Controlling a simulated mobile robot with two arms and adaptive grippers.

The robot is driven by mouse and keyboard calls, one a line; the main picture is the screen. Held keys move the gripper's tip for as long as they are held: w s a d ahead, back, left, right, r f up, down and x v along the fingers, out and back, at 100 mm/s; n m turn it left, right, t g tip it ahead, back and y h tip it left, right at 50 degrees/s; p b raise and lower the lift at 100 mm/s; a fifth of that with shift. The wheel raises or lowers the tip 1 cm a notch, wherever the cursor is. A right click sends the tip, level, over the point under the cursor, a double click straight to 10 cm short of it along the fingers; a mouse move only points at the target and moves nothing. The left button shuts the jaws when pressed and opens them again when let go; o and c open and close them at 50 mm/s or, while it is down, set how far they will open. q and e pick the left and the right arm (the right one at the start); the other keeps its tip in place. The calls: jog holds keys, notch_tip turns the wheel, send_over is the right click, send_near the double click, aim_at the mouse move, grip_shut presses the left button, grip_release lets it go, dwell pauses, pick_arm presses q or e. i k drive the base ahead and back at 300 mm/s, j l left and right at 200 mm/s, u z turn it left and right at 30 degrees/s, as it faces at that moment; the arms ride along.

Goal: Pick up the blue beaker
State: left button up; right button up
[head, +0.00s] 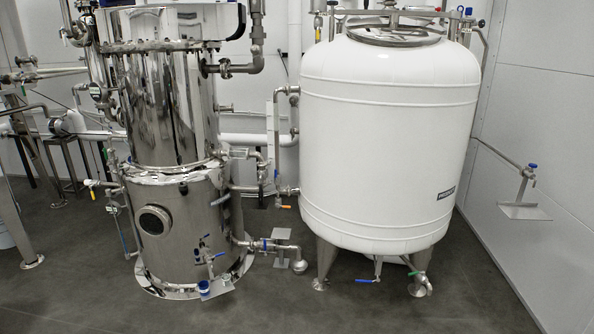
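A small blue beaker (204,287) is in the head view, low at the front of the steel evaporator tank. It stands upright on a small metal shelf (217,288), below a tap with blue handles (208,256). Neither of my grippers shows in the head view, and nothing is touching the beaker from my side.
The polished steel tank (178,220) stands at left on a round base. A large white tank (388,140) on legs stands at right. Pipes and valves (275,246) stick out between them. A wall shelf (524,211) is at far right. The dark floor (250,318) in front is clear.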

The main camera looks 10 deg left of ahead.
aim_at(203, 285)
jog(key=i+u, duration=0.2)
jog(key=i, duration=0.6)
jog(key=i+l+u, duration=0.15)
jog(key=i, duration=0.65)
jog(key=i+u, duration=0.25)
jog(key=i, duration=0.25)
jog(key=i+u, duration=0.2)
jog(key=i, duration=0.3)
jog(key=i+l+u, duration=0.25)
jog(key=i, duration=0.25)
jog(key=i+u, duration=0.2)
jog(key=k, duration=0.1)
